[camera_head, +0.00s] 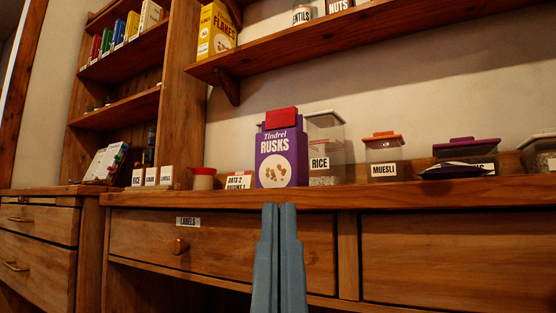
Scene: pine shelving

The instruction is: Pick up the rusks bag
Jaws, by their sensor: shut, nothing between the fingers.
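The rusks bag (281,160) is a purple pack with a red top, the words "Tindrel RUSKS" and a pale round picture. It stands upright on the wooden counter, near the middle of the view, in front of a clear container. My gripper (279,207) shows as two blue-grey fingers rising from the bottom edge, in front of the drawer fronts. The fingers are shut together and empty. Their tips show just below the bag in the picture; I cannot tell the distance in depth.
The clear rice container (327,146) stands close at the bag's right. A small card (240,182) and a red-lidded jar (204,179) are at its left. Further right are the muesli box (384,158) and a dark packet (456,171). A shelf (330,38) runs above the counter (420,196).

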